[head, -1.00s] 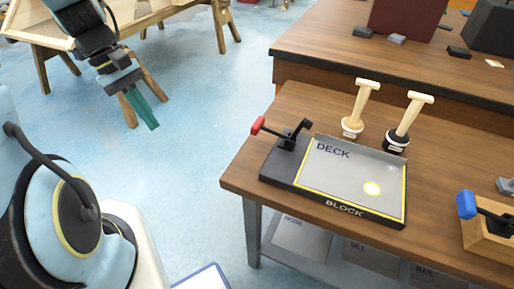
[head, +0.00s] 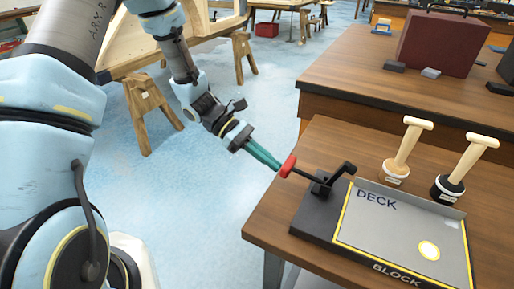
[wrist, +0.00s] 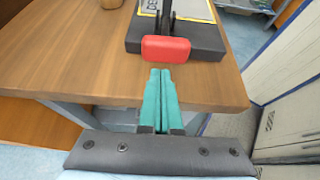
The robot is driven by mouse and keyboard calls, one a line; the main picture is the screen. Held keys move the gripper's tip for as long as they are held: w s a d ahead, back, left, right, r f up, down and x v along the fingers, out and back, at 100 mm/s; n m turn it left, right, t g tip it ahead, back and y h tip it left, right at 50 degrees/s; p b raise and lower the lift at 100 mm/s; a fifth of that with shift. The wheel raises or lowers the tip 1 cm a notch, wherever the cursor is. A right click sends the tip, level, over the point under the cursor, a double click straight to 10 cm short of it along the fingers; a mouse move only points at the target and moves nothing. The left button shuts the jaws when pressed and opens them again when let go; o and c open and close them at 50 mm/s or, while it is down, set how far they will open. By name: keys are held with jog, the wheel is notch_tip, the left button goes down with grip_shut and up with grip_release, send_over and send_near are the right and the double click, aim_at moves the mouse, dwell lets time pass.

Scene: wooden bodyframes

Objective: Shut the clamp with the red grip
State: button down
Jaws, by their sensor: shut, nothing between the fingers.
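The clamp's red grip (head: 288,166) sticks out to the left of the dark block on the wooden table. Its black lever and arm (head: 331,178) are fixed at the block's left end, next to the grey plate marked DECK (head: 400,228). In the wrist view the red grip (wrist: 166,49) lies just beyond my fingertips. My gripper (head: 277,166) has teal fingers, shut and empty, with the tips close to the red grip. The fingers also show in the wrist view (wrist: 160,72). I cannot tell whether the tips touch the grip.
Two wooden-handled stamps (head: 404,150) (head: 462,168) stand behind the plate. A raised wooden bench (head: 390,110) with a dark red box (head: 440,42) is farther back. Blue floor is open left of the table.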

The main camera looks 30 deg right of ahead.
jog(key=shift+x, duration=1.35)
jog(key=shift+r+p, duration=0.15)
jog(key=shift+p, duration=0.2)
